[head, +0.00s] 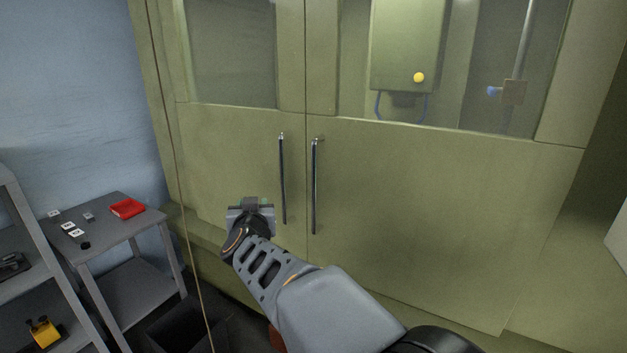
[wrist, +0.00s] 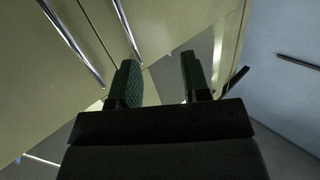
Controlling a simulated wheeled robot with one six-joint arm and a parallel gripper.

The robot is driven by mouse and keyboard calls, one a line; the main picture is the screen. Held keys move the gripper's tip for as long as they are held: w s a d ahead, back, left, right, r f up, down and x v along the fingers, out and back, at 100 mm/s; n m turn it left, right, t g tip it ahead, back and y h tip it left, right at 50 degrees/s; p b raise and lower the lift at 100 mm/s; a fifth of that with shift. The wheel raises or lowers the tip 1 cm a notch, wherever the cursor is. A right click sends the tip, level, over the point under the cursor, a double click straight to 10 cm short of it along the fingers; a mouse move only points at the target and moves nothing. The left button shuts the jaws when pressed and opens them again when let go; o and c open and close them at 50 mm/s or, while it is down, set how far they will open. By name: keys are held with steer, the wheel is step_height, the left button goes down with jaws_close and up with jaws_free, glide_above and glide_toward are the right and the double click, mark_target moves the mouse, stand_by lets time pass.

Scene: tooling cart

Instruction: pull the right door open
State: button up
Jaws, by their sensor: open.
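The right door (head: 430,215) is a green panel with a window above, and it looks shut against the left door (head: 225,150). Its upright metal bar handle (head: 315,188) stands just right of the seam. The left door's handle (head: 283,180) is parallel to it, just left of the seam. My gripper (head: 252,203) is in front of the left door, left of both handles and near their lower ends. In the wrist view my gripper (wrist: 160,68) has its fingers apart with nothing between them. There the right door's handle (wrist: 72,42) lies beyond the left door's handle (wrist: 128,30), both left of the fingers.
A small grey cart (head: 105,228) with a red tray (head: 127,208) and small parts stands at the left, beside a grey shelf (head: 20,240). A dark open bin (head: 185,325) is on the floor. The front of the right door looks clear right of my arm.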

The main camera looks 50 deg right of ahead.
mark_target(313, 177)
steer(key=s+d+r+m+g+h, duration=0.1)
steer(key=s+d+m+g+h, duration=0.45)
steer(key=d, duration=0.45)
steer(key=shift+g+h, duration=0.25)
steer(key=shift+h, duration=0.3)
steer(key=x, duration=0.6)
steer(key=w+x, duration=0.1)
steer(key=x, duration=0.6)
steer(key=shift+s+a, duration=0.1)
steer(key=shift+a, duration=0.15)
jaws_close()
